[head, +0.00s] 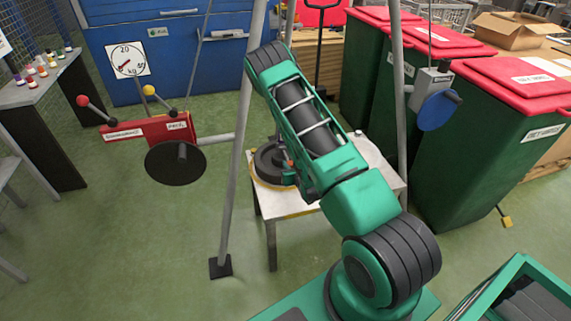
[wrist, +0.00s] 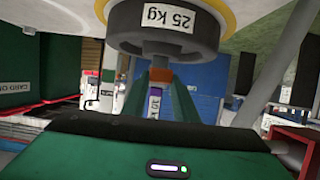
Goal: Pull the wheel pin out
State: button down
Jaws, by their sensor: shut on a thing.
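My gripper (wrist: 161,80) shows in the wrist view with its two green fingers reaching up toward a dark wheel (wrist: 161,42) labelled 25 kg. The fingers are shut on a small orange piece, which looks like the wheel pin (wrist: 160,75), right at the wheel's edge. Most of the pin is hidden. In the head view the dark wheel (head: 268,160) lies on a yellow-rimmed disc on the white table (head: 290,206). My gripper (head: 291,172) is at its right side, partly hidden by my arm.
Grey frame poles (head: 237,165) stand close around the table. A red lever box (head: 148,130) with a black disc is at left. A blue crank (head: 438,110) hangs at right, before green bins with red lids (head: 490,150). Green floor is clear at front left.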

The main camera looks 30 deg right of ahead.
jog(key=shift+s+a+f, duration=0.2)
jog(key=c, duration=1.4)
grip_release()
jog(key=shift+r, duration=0.1)
jog(key=v, duration=1)
jog(key=shift+s+a+r, duration=0.15)
jog(key=shift+s, duration=0.1)
